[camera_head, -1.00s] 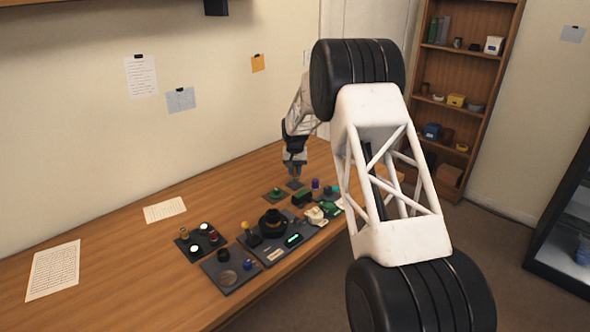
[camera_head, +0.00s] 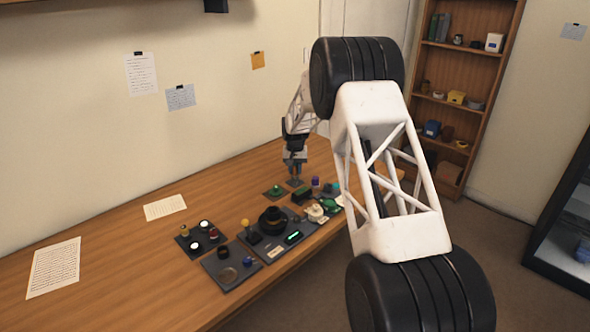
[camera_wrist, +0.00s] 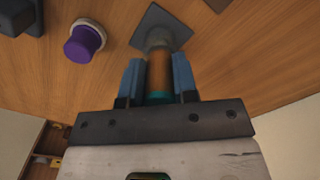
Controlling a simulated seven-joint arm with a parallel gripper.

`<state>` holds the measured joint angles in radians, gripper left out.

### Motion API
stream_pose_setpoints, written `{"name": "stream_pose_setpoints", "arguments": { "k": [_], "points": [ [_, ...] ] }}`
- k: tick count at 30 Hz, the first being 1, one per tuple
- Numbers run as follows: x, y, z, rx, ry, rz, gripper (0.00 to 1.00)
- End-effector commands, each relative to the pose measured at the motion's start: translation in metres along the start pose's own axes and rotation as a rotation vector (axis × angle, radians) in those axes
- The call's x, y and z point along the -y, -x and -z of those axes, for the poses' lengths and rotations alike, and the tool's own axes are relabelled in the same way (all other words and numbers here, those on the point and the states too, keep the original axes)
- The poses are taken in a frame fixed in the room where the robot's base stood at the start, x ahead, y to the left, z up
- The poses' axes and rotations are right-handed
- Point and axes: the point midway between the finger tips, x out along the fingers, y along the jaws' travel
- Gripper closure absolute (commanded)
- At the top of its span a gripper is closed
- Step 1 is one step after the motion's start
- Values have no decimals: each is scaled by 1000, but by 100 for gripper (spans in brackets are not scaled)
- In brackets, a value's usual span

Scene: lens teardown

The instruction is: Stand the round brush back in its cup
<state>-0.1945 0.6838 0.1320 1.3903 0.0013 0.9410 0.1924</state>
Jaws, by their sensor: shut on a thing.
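My gripper (camera_wrist: 158,75) is shut on the round brush (camera_wrist: 159,72), whose brown handle with a teal band shows between the blue fingers in the wrist view. Beyond the fingertips is a grey round part (camera_wrist: 158,38) over a dark square base (camera_wrist: 147,20), which looks like the cup's stand. I cannot tell whether that grey part is the cup or the brush's lower end, nor how far the brush is in. In the head view my gripper (camera_head: 295,167) is low over the back of the bench, just above the small dark base (camera_head: 295,183).
A purple-topped round item (camera_wrist: 85,42) stands left of the base in the wrist view. A green item on a dark pad (camera_head: 276,191) is close by in the head view. Trays with lens parts (camera_head: 232,268) fill the bench front. Bare wood (camera_head: 120,255) lies to the left.

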Motion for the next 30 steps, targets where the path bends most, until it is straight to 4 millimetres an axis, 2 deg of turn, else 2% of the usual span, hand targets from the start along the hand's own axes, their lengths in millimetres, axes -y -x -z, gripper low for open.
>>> {"name": "stream_pose_setpoints", "arguments": {
  "k": [28, 29, 30],
  "points": [
    [0, -8, 0, 0, 0, 0, 97],
    [0, -8, 0, 0, 0, 0, 71],
    [0, -8, 0, 0, 0, 0, 65]
  ]
}}
